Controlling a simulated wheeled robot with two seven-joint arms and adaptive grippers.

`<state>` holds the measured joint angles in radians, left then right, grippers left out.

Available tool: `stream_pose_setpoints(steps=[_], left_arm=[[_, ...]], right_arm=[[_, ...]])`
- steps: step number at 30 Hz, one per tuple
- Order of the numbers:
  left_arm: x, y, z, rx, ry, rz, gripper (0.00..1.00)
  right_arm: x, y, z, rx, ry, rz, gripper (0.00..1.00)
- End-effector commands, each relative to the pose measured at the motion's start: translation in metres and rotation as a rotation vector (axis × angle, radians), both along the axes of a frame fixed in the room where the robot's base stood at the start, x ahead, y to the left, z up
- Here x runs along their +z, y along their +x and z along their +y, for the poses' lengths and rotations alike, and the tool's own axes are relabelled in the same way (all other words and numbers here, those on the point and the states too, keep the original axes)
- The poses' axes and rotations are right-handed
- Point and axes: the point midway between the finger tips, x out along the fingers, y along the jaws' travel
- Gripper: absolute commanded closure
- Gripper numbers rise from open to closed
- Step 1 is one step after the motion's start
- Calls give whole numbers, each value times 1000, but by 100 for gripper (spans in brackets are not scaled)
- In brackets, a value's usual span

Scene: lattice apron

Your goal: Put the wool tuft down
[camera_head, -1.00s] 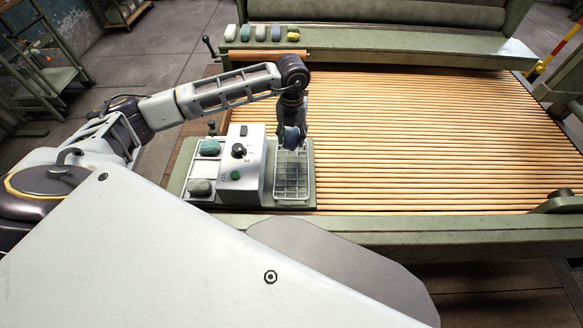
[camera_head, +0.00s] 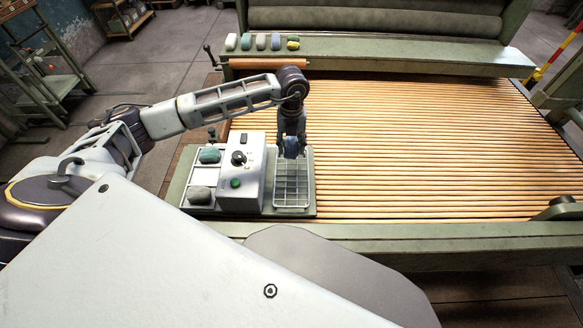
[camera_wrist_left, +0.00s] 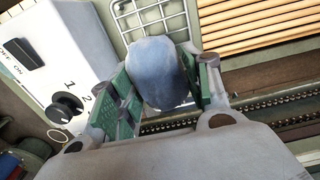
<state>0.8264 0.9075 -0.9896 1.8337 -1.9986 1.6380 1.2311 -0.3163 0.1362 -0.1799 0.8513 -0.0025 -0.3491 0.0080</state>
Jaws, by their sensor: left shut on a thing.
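My left gripper (camera_head: 291,150) is shut on a blue-grey wool tuft (camera_wrist_left: 158,72). In the left wrist view the tuft sits between the two green finger pads. In the head view the gripper points down at the far end of a white wire rack (camera_head: 291,190), with the tuft (camera_head: 291,147) low between the fingers. I cannot tell whether the tuft touches the rack. My right gripper is not in view.
A white control box (camera_head: 240,170) with a knob stands left of the rack. A teal tuft (camera_head: 209,156) and a grey tuft (camera_head: 200,195) lie in a tray beyond it. Several tufts (camera_head: 260,42) line the back ledge. Wooden slats (camera_head: 430,150) spread right.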

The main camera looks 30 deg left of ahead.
Motion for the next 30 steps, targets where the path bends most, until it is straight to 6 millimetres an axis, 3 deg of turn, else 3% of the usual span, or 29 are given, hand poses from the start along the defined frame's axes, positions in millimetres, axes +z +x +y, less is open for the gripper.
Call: stream_pose_setpoints(steps=[9,23,30], left_arm=[[-37,0,0,-1,0,1,66],[-43,0,0,-1,0,1,66],[-65,-1,0,0,0,2,66]], right_arm=[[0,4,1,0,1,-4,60],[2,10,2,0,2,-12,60],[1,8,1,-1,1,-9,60]])
